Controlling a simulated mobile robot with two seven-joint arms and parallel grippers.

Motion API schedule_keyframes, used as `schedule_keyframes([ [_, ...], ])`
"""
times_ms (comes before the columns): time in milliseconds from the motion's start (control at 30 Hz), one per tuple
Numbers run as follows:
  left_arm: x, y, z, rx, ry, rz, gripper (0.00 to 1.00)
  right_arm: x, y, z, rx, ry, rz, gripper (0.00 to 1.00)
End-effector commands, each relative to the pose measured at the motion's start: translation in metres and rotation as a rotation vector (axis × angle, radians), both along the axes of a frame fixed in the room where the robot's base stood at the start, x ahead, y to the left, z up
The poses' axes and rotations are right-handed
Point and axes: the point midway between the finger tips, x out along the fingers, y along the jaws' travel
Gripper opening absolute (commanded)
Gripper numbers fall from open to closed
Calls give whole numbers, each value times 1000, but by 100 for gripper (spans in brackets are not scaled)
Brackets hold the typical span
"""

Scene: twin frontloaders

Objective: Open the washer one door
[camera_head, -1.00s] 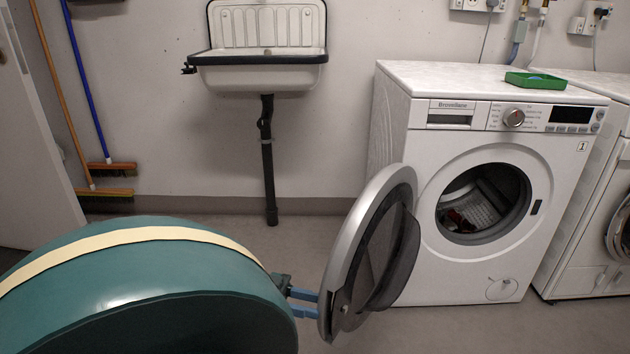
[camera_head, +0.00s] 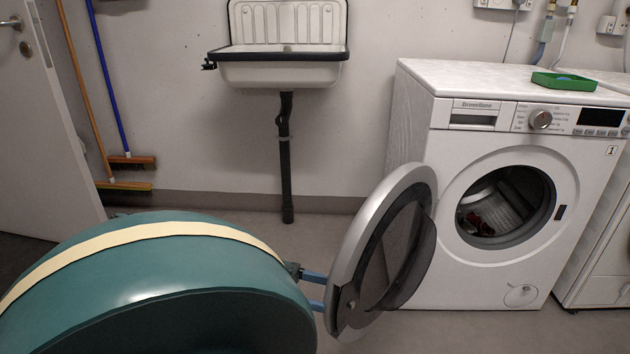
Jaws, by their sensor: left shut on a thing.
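The washer one (camera_head: 470,205) is white and carries a label "1" at its upper right front. Its round door (camera_head: 383,250), with a silver rim and dark glass, is swung wide open to the left. The drum opening (camera_head: 506,205) is uncovered, and some red and dark cloth lies inside. My left gripper (camera_head: 318,290) has blue fingers and is shut on the door's rim at its free left edge. My large teal arm link fills the lower left and hides part of the floor. My right gripper is not in view.
A green tray (camera_head: 563,81) sits on top of the washer. A second machine (camera_head: 600,245) stands close on the right. A wall sink (camera_head: 281,66) with a drain pipe is behind. Two brooms (camera_head: 130,161) lean at the left, near a white room door (camera_head: 40,120).

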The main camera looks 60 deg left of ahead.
Motion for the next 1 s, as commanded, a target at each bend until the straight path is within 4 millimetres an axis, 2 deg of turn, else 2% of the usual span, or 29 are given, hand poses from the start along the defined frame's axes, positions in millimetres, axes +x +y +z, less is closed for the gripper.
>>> schedule_keyframes([
  [33,9,6,6,6,-18,26,54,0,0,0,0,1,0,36],
  [367,4,12,7,5,-16,27,54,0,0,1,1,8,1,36],
  [467,-7,23,7,5,-15,25,54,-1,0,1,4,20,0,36],
  [767,-58,69,1,5,-5,12,54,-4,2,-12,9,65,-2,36],
  [1000,-83,91,0,2,-2,4,54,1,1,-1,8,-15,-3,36],
])
